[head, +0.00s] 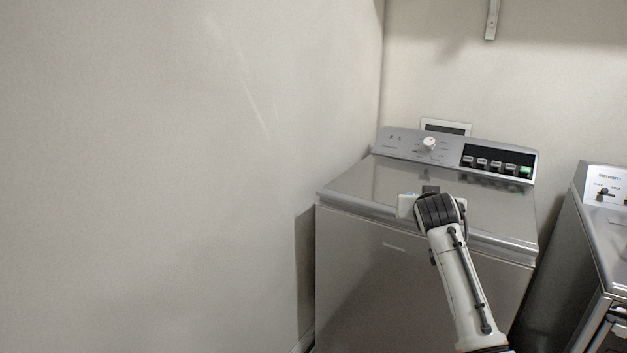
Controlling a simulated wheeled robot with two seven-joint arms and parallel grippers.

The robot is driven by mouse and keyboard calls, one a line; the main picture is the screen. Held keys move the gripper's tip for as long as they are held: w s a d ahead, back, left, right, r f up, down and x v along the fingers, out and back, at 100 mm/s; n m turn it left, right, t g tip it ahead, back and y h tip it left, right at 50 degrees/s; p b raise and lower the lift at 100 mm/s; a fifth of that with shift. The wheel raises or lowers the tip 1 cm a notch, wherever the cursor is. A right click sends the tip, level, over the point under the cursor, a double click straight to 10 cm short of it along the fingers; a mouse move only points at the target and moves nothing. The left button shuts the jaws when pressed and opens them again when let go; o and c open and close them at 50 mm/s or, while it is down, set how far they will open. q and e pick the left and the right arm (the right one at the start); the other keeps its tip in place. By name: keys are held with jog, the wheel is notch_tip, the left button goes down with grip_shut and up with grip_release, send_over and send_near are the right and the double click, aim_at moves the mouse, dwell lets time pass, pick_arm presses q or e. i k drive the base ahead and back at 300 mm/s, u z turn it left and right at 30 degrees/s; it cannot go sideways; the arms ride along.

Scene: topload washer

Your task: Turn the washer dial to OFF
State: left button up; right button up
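The washer dial (429,144) is a round white knob on the grey sloped control panel at the back of the top-load washer (375,270). The panel print and the dial's pointer are too small to read. My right arm comes up from the lower right, with its gripper (431,190) over the front part of the closed washer lid. The gripper is in front of the dial and below it in the head view, apart from it. The wrist hides most of the fingers, so their opening does not show. My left gripper is not in view.
Several buttons (497,165), one green, sit right of the dial on a black strip. A plain wall (180,180) stands close at the left. A second appliance (604,225) stands at the right edge. The space above the washer lid toward the panel looks clear.

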aim_at(429, 142)
jog(key=z, duration=0.2)
jog(key=i, duration=2.3)
jog(key=z, duration=0.15)
